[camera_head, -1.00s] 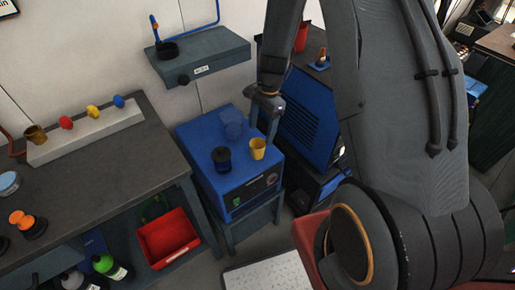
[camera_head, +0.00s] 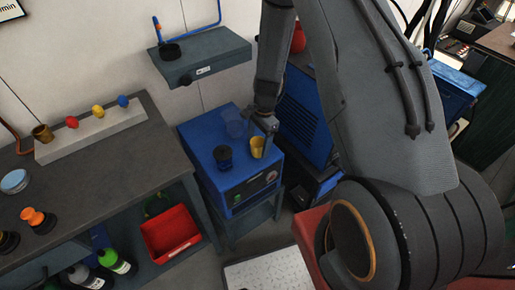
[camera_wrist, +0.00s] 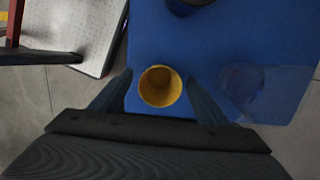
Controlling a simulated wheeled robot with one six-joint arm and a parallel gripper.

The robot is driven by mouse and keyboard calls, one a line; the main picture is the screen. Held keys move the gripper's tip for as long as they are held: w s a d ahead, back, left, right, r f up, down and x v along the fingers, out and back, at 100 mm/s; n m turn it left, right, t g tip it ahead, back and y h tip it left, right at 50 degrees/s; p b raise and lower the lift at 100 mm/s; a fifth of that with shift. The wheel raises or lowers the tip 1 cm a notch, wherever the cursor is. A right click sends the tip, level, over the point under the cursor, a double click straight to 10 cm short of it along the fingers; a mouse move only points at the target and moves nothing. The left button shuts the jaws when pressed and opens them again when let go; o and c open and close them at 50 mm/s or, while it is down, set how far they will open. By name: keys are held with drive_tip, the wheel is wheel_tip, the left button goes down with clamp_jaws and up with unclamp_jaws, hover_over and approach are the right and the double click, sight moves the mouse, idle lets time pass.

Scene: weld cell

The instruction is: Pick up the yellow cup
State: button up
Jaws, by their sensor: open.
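The yellow cup (camera_head: 257,146) stands upright on top of the blue box-shaped machine (camera_head: 205,143), near its right edge. My gripper (camera_head: 266,138) is at the cup, its end partly hiding the cup's right side in the head view. In the wrist view the cup (camera_wrist: 160,86) shows its open mouth and lies between the two spread fingers of my gripper (camera_wrist: 161,88). A gap shows on both sides, so the fingers appear apart from it. My gripper is open and empty.
A workbench (camera_head: 110,180) is at left, a red bin (camera_head: 170,236) below. A grey wall shelf (camera_head: 205,57) hangs above.

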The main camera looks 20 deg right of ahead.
sight(259, 150)
drive_tip(key=shift+c, duration=0.2)
drive_tip(key=c, duration=1.1)
drive_tip(key=shift+r, duration=0.1)
drive_tip(key=r+n, duration=0.2)
drive_tip(key=n, duration=0.1)
drive_tip(key=s+r+n+h+b, duration=0.1)
drive_tip(key=r+n, duration=0.2)
drive_tip(key=n, duration=0.1)
drive_tip(key=s+r+n+g+b, duration=0.1)
drive_tip(key=r+n, duration=0.1)
drive_tip(key=n, duration=0.1)
drive_tip(key=shift+s+a+r, duration=0.1)
drive_tip(key=shift+s+r, duration=0.15)
drive_tip(key=n, duration=0.4)
drive_tip(key=shift+s+f+n+h, duration=0.3)
drive_tip(key=shift+s+f+h, duration=0.05)
drive_tip(key=shift+h, duration=0.05)
